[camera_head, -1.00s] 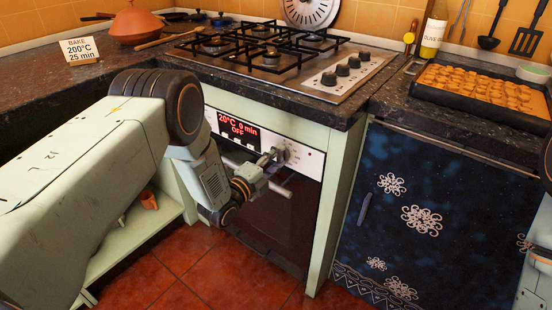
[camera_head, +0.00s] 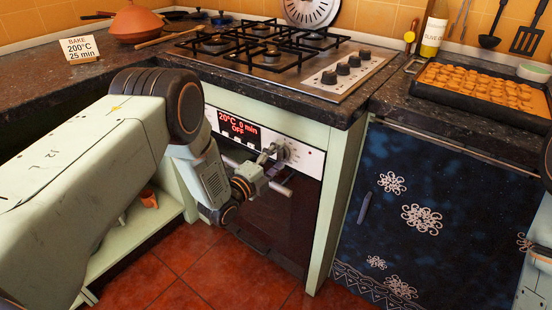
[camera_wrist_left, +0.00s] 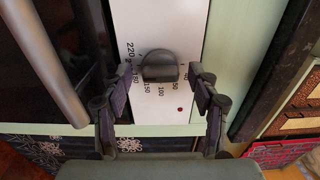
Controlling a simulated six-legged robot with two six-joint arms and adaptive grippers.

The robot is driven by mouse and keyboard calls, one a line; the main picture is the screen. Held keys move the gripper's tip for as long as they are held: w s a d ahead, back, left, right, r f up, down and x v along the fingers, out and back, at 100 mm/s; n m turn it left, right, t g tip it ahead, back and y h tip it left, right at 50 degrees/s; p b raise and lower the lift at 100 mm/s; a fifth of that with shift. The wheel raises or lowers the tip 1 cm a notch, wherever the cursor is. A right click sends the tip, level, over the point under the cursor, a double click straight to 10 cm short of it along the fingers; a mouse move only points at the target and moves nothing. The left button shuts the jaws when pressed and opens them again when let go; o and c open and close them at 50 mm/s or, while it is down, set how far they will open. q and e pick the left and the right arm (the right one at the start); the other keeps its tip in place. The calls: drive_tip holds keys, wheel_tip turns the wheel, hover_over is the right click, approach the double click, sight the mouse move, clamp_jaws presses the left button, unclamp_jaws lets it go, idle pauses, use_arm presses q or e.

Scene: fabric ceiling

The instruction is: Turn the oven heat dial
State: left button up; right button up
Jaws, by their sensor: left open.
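The oven heat dial shows in the left wrist view as a dark round knob (camera_wrist_left: 160,67) on a white panel, with printed numbers around it. In the head view the dial (camera_head: 284,153) is at the right part of the oven's front panel, partly behind my gripper. My left gripper (camera_wrist_left: 163,80) is open, with one finger on each side of the dial; whether they touch it I cannot tell. In the head view the left gripper (camera_head: 275,165) is in front of the panel. The oven display (camera_head: 238,127) reads 20°C, 0 min, OFF. My right gripper is not clearly visible.
A card (camera_head: 79,49) on the counter reads BAKE 200°C 25 min. The oven door handle (camera_wrist_left: 45,60) runs close beside the left gripper. A gas hob (camera_head: 282,55) is above the oven. A full baking tray (camera_head: 419,94) is on the right counter.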

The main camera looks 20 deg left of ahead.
use_arm(q)
drive_tip(key=v, duration=1.2)
idle(0.3)
drive_tip(key=s+f+n+g+y, duration=0.4)
drive_tip(key=s+f+n+g, duration=0.4)
drive_tip(key=s+f+n, duration=0.55)
drive_tip(key=s+f+n+g+y, duration=0.1)
drive_tip(key=s+n+g, duration=0.8)
drive_tip(key=s, duration=1.4)
drive_tip(key=shift+d+f+y, duration=0.2)
drive_tip(key=shift+f+y, duration=0.1)
drive_tip(key=shift+y, duration=0.3)
